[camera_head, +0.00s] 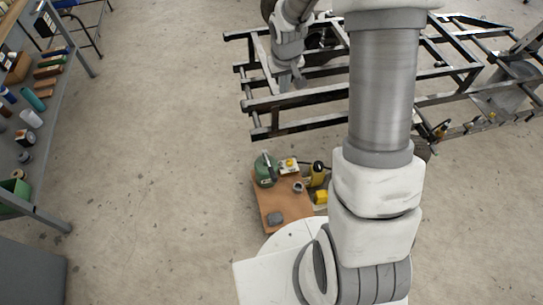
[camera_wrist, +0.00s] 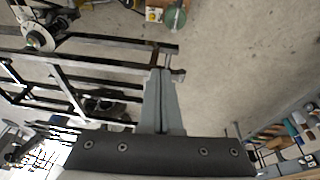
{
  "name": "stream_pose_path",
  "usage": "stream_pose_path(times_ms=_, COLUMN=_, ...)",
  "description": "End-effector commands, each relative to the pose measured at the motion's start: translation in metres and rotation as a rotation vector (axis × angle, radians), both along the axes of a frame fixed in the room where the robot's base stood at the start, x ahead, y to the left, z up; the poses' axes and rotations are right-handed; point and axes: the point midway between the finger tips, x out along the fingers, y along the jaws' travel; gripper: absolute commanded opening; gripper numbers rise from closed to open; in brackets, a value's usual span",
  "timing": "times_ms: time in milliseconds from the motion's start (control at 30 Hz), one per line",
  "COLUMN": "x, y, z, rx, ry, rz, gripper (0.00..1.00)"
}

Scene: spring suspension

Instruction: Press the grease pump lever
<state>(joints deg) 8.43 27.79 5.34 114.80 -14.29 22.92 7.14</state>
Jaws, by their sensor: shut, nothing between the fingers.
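A green rounded can (camera_head: 264,172) with a thin upright bar stands at the back left of a small brown-topped stand. It looks like the grease pump, though the lever is too small to tell apart surely. My gripper (camera_head: 291,84) is out over the near left part of the metal frame, well apart from the can. In the wrist view my gripper (camera_wrist: 163,74) is shut and empty, its two fingers together.
A workbench (camera_head: 50,150) with bottles and tools is at left. Concrete floor between is clear.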

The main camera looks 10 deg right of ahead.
Motion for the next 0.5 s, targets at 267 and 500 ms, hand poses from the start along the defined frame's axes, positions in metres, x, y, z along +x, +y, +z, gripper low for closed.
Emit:
stream_pose_path(times_ms=267, x=0.016, y=-0.002, z=-0.096, rx=0.031, ry=0.045, rz=0.005, gripper=0.00)
stream_pose_path(times_ms=500, x=0.019, y=-0.001, z=-0.178, rx=0.069, ry=0.075, rz=0.004, gripper=0.00)
